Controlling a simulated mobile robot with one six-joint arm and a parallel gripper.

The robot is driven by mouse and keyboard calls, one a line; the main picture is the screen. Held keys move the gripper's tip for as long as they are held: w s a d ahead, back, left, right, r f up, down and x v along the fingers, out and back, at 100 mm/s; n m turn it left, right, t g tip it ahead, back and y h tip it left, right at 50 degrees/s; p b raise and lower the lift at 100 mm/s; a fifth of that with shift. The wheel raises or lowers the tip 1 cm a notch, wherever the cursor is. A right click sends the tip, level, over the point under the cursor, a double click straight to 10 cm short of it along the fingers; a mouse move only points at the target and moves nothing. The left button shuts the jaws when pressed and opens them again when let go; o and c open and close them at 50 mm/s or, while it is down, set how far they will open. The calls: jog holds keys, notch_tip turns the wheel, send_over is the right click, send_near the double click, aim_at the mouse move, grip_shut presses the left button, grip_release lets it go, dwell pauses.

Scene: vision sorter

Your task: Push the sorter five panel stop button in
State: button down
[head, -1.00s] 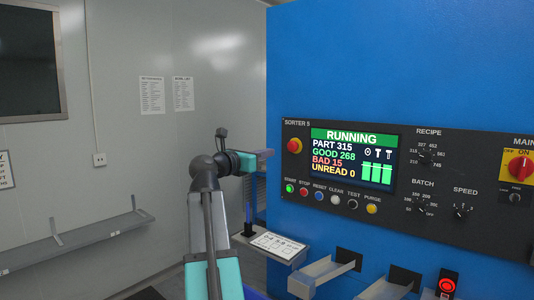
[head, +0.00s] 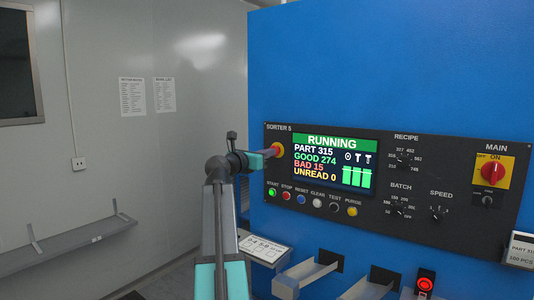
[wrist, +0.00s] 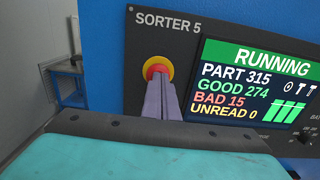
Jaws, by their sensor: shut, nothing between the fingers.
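The black Sorter 5 panel (head: 375,150) is on the blue machine. A red mushroom button on a yellow ring (head: 280,149) sits at its upper left, left of the screen. It also shows in the wrist view (wrist: 156,69). My gripper (head: 272,152) is shut and empty, its fingers pointing at this button. In the wrist view the grey fingertips (wrist: 158,80) overlap its lower part; I cannot tell whether they touch it. A small red button labelled STOP (head: 287,196) is in the row below the screen, clear of the gripper.
The screen (head: 331,164) reads RUNNING. A green START button (head: 272,192) and several other buttons line the row. A red MAIN switch (head: 491,170) is at the far right. Chutes (head: 305,278) and a small shelf with a card (head: 263,250) jut out below the panel.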

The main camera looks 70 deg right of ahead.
dwell(0.3)
jog(key=shift+s+d+r+p, duration=0.15)
jog(key=shift+d+r+p, duration=0.2)
jog(key=shift+d+p, duration=0.35)
jog(key=shift+r, duration=0.15)
jog(key=shift+a, duration=0.2)
jog(key=f+v, duration=0.1)
jog(key=v, duration=1.3)
jog(key=shift+b, duration=0.3)
jog(key=shift+a, duration=0.15)
